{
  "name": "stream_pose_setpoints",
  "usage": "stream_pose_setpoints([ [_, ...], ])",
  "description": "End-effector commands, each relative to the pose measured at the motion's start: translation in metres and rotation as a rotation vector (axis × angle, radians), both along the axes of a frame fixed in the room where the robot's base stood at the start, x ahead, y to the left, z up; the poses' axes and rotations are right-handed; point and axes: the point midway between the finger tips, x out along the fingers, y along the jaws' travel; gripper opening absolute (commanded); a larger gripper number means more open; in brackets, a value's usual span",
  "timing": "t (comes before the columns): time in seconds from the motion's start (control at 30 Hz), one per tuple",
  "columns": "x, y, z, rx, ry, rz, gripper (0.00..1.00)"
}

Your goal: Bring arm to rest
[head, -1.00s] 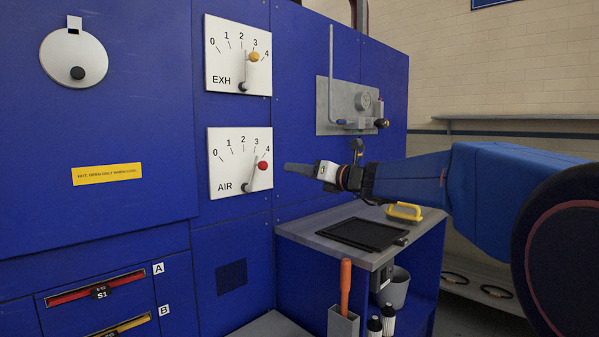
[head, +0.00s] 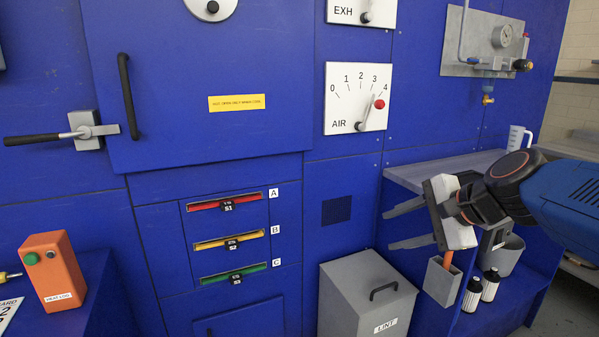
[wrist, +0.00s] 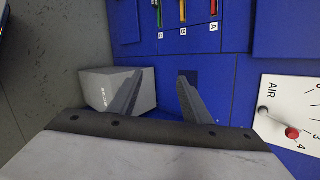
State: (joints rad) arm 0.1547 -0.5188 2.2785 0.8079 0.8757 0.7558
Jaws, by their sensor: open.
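My gripper (head: 406,226) is on the right of the head view, its two grey fingers apart and pointing left, with nothing between them. It hangs in front of the grey side bench, clear of the panel. In the wrist view the open fingers (wrist: 158,92) point toward the blue panel and the grey lint box (wrist: 110,88). The AIR dial (head: 352,98) has its red-knobbed lever (head: 379,104) between 3 and 4. The dial also shows at the right of the wrist view (wrist: 285,108).
The lint box (head: 367,292) stands on the floor below my gripper. The side bench (head: 455,170) carries a white jug (head: 517,138); a holder (head: 440,281) and bottles are below. A black door handle (head: 128,97) and latch lever (head: 45,138) stick out at left.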

Motion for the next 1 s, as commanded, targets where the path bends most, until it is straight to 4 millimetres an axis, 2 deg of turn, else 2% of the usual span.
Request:
stream_pose_setpoints([
  [0.03, -0.022, 0.0, -0.017, -0.114, -0.016, 0.086, 0.44],
  [0.2, -0.085, -0.017, -0.074, -0.508, -0.061, 0.398, 0.44],
  [0.4, -0.143, -0.051, -0.125, -0.895, -0.084, 0.753, 0.44],
  [0.6, -0.169, -0.075, -0.146, -1.094, -0.083, 0.955, 0.44],
  [1.0, -0.173, -0.08, -0.149, -1.126, -0.082, 0.988, 0.44],
])
